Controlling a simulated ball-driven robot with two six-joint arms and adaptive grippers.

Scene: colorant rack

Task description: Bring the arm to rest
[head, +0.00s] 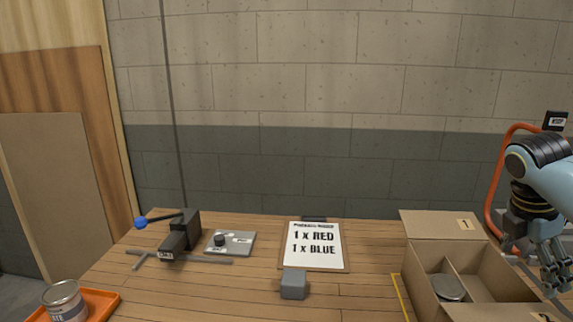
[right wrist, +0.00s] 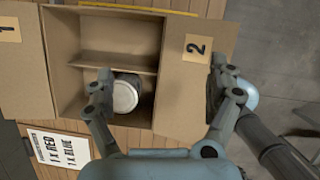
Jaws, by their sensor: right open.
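My right gripper (head: 553,268) is at the right edge of the head view, fingers pointing down beside the open cardboard box (head: 412,268). In the right wrist view the same gripper (right wrist: 160,78) is open, its fingers spread wide with nothing between them touching. A round can (head: 448,288) stands in the box's left compartment; its pale lid also shows in the right wrist view (right wrist: 125,95), below the gripper and apart from it. The other compartment looks empty where visible. My left gripper is not in view.
An order sheet (head: 314,246) reading 1 x RED, 1 x BLUE stands behind a small grey block (head: 293,284). A dark device with a blue-knobbed lever (head: 180,235) and a grey plate (head: 240,243) are at left. An orange tray (head: 105,302) holds another can (head: 66,303).

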